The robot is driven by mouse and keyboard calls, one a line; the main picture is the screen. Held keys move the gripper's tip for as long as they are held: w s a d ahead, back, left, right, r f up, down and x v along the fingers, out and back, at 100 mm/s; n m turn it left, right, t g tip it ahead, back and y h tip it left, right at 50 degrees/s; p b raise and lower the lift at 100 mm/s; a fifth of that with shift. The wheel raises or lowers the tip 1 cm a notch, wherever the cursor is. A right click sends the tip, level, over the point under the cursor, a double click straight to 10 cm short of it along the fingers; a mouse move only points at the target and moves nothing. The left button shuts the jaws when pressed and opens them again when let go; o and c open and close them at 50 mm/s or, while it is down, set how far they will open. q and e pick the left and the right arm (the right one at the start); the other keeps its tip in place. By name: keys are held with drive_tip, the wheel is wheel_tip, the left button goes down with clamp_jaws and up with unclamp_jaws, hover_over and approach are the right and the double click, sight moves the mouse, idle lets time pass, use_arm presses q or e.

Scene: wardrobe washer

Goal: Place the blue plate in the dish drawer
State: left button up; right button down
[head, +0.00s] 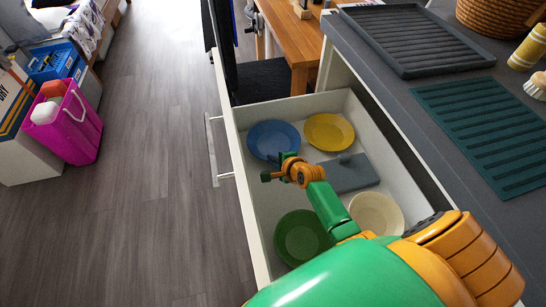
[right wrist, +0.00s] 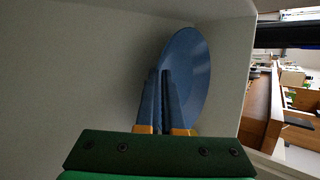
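The blue plate (head: 273,137) is inside the open white dish drawer (head: 241,179), at its far left corner, and looks about level. My right gripper (head: 279,158) reaches over the drawer to the plate's near rim. In the right wrist view, its two fingers (right wrist: 162,90) are close together and overlap the rim of the blue plate (right wrist: 190,68); they look shut on it. The fingers hide part of the rim, and whether the plate touches the drawer floor is hard to tell. My left gripper is not in view.
The drawer also holds a yellow plate (head: 329,132), a grey block-like item (head: 351,175), a green dish (head: 301,238) and a cream bowl (head: 376,213). A grey drying tray (head: 411,38) and a teal mat (head: 490,128) lie on the counter at right.

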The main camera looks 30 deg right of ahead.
drive_tip(key=shift+f, duration=0.55)
drive_tip(key=shift+f+b, duration=0.2)
drive_tip(key=shift+b, duration=0.2)
drive_tip(key=c, duration=1)
unclamp_jaws()
drive_tip(key=p+v, duration=0.4)
drive_tip(key=v, duration=0.2)
drive_tip(key=shift+s+r, duration=0.2)
drive_tip(key=shift+r, duration=0.1)
drive_tip(key=shift+s+r, duration=0.1)
drive_tip(key=shift+s, duration=0.1)
